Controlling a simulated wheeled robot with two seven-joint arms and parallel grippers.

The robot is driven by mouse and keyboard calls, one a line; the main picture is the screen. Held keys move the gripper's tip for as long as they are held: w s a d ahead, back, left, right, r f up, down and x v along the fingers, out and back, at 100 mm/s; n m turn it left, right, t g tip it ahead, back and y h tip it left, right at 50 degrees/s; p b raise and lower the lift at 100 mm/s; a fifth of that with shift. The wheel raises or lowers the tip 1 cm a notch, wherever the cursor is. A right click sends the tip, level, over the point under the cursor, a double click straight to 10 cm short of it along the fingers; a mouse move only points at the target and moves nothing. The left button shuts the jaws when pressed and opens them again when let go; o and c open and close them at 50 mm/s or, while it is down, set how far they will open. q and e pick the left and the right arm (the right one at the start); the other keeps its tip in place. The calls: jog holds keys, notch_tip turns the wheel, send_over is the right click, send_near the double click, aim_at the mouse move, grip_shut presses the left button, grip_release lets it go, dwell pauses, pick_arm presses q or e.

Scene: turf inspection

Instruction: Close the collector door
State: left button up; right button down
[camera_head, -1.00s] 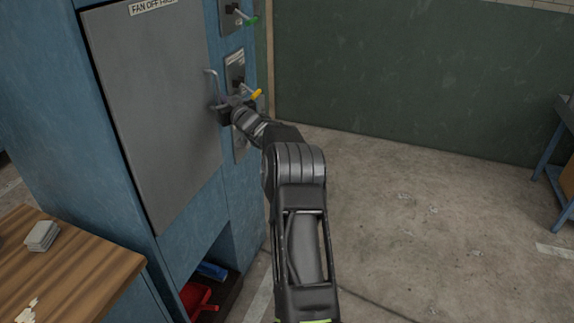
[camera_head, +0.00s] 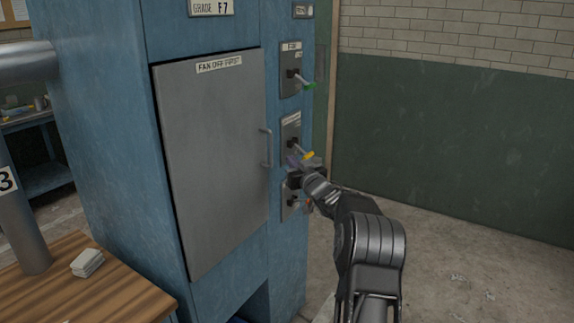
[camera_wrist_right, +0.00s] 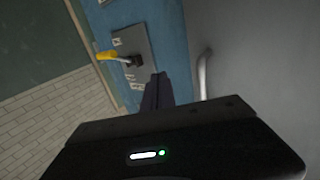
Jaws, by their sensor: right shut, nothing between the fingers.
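The collector door (camera_head: 215,165) is a flat grey panel on the front of the blue cabinet, with a bar handle (camera_head: 266,148) at its right edge. It lies close to the cabinet face; a dark line shows along its left and top edges, and I cannot tell whether it is fully flush. My right gripper (camera_head: 294,161) is shut and empty, just right of the handle and apart from it, in front of the switch plates. In the right wrist view its fingers (camera_wrist_right: 157,92) point between the handle (camera_wrist_right: 203,75) and a yellow-tipped lever (camera_wrist_right: 108,56). My left gripper is out of view.
The blue cabinet (camera_head: 105,150) carries a green-tipped lever (camera_head: 307,86) above and a yellow-tipped lever (camera_head: 308,155) beside my gripper. A wooden bench (camera_head: 100,285) with pale cards (camera_head: 87,262) stands lower left. Floor is clear at right.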

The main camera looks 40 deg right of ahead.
jog(key=s+d, duration=0.1)
jog(key=s, duration=0.6)
jog(key=shift+d+b, duration=0.3)
jog(key=shift+b, duration=0.15)
jog(key=shift+w, duration=0.1)
